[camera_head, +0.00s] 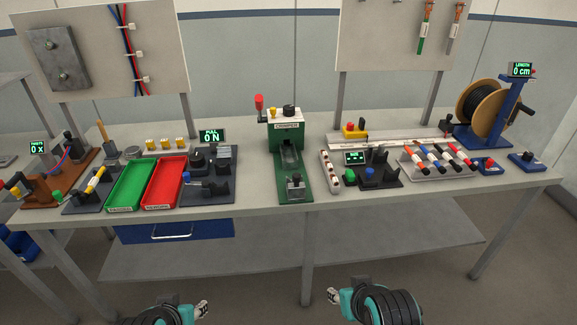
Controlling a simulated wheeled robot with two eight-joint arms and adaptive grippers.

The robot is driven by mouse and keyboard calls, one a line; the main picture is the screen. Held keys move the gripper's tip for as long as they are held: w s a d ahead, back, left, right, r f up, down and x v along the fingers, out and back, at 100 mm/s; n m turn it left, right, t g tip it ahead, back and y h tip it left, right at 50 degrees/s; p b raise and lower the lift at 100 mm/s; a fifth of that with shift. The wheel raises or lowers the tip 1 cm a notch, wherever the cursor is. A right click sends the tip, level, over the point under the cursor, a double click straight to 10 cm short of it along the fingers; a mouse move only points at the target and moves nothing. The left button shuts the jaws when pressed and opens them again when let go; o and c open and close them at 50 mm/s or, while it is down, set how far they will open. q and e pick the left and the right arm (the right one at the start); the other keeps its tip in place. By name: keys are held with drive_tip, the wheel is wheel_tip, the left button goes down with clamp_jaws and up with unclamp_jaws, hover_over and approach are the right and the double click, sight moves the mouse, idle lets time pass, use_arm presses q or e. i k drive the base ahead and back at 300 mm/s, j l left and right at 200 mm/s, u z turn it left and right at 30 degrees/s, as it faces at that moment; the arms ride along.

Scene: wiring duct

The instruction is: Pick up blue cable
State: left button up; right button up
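A grey rack (437,172) at the right of the bench holds several short cable pieces with white bands and coloured ends. A blue-ended cable (425,151) lies among them, beside black and red ones. A long blue cable (126,40) also runs down the upper left board next to red and black ones. My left gripper (202,309) is at the bottom edge, left of centre, below and in front of the bench. My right gripper (333,296) is at the bottom, right of centre, far from the rack. Both are small here, and their finger opening is unclear; I see nothing held.
The bench (250,210) carries a green tray (131,187), a red tray (164,185), a green crimping press (287,135), a black fixture (372,172) and a cable reel (482,112). A blue drawer (175,233) hangs below. The bench's front edge lies between my grippers and the tools.

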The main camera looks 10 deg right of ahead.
sight(442, 169)
drive_tip(key=z, duration=1.25)
drive_tip(key=i+l+u, duration=0.2)
drive_tip(key=u, duration=0.25)
drive_tip(key=i+l+u, duration=0.15)
drive_tip(key=u, duration=0.3)
drive_tip(key=l, duration=0.05)
